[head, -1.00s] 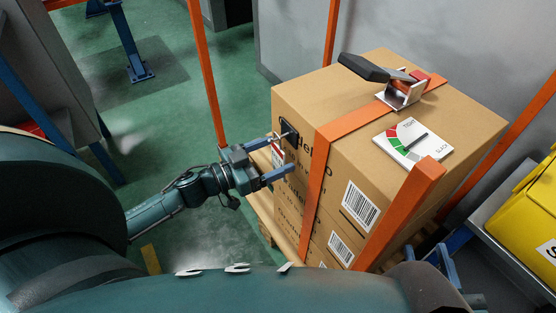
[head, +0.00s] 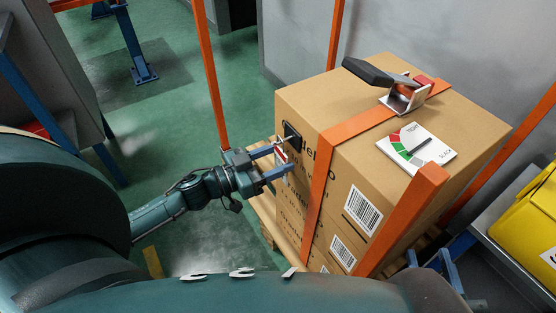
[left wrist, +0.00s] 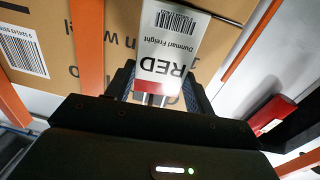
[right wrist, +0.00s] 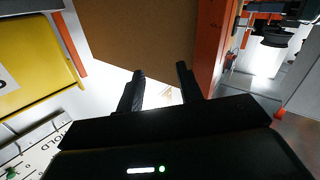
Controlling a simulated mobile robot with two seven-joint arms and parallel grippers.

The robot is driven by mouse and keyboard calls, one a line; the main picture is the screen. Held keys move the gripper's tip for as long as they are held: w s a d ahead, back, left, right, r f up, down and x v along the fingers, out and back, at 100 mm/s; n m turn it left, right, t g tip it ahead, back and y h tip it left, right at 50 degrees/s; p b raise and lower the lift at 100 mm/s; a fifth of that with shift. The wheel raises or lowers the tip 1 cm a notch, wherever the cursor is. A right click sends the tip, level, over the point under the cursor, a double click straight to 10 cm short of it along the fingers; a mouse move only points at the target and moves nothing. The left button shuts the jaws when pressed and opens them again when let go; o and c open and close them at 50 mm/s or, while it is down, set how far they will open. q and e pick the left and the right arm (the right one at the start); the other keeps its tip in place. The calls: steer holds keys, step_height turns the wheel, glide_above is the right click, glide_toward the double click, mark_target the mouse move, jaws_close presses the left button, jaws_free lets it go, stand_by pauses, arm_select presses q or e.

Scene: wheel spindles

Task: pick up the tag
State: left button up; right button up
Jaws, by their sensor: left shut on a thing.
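The tag (left wrist: 172,45) is a white card with a barcode, "Dunmarl Freight", "RED" and a red band, upside down in the left wrist view. My left gripper (left wrist: 165,92) is shut on its red-band end. Only a sliver of the tag shows there between the fingers. My right gripper (right wrist: 161,82) is open with nothing between its fingers, facing a brown carton side.
The carton stack (head: 350,190) stands on a wooden pallet (head: 262,205) with an orange strap (head: 314,200) around it. A ratchet (head: 402,97) and a tension gauge card (head: 418,148) are on top. Orange posts surround it. A yellow bin (head: 525,215) is at right.

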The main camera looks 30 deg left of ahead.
arm_select(q)
steer(key=shift+r+p, duration=0.3)
steer(key=shift+r, duration=0.2)
steer(key=shift+r+p, duration=0.35)
steer(key=shift+r, duration=0.2)
steer(key=p+v, duration=0.3)
steer(key=v, duration=1.5)
steer(key=shift+f, duration=0.25)
arm_select(e)
steer(key=g, duration=0.1)
steer(key=s+d+m+g+h, duration=0.1)
steer(key=g, duration=0.1)
steer(key=shift+s+h, duration=0.1)
steer(key=shift+h, duration=0.2)
